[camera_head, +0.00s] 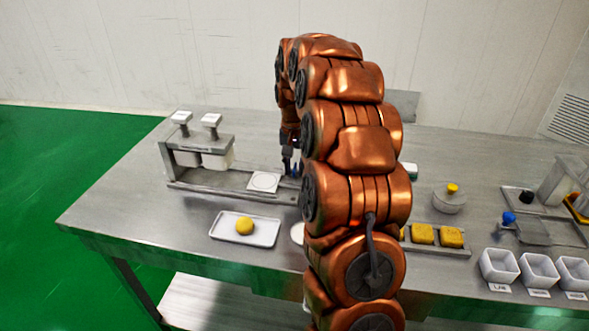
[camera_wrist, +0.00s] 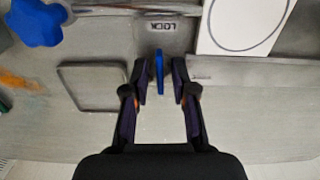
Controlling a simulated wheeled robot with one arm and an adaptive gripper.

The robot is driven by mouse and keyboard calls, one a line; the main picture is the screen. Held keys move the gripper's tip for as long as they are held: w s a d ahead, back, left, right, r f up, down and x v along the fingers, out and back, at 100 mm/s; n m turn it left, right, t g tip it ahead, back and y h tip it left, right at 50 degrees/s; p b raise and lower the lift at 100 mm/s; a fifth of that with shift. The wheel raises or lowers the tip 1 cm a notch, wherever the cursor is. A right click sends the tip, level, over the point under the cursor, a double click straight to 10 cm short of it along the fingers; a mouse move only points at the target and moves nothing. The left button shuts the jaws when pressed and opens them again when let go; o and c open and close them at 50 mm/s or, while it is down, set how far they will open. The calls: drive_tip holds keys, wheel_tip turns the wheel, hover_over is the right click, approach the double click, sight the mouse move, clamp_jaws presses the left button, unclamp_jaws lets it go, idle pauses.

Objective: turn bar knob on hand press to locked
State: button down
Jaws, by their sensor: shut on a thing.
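The bar knob (camera_wrist: 159,72) is a thin blue bar, seen edge-on between my fingertips in the wrist view and pointing up and down there. The word LOCK, upside down, is marked on the grey metal above and right of it. In the head view my gripper (camera_head: 289,166) is low over the right end of the metal base beside the white square plate (camera_head: 264,182). My arm hides the area to its right. A blue lobed knob (camera_wrist: 38,22) shows at the wrist view's upper left.
A two-hopper unit (camera_head: 203,152) stands on the base's left. Right of my arm are yellow blocks (camera_head: 422,234), a lidded pot (camera_head: 449,200) and white bins (camera_head: 498,266). The table's left end is clear.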

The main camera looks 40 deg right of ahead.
sight(295, 167)
drive_tip(key=shift+m, duration=0.4)
drive_tip(key=c, duration=0.9)
unclamp_jaws()
drive_tip(key=shift+c, duration=0.2)
wheel_tip(295, 167, up, 12)
idle(0.7)
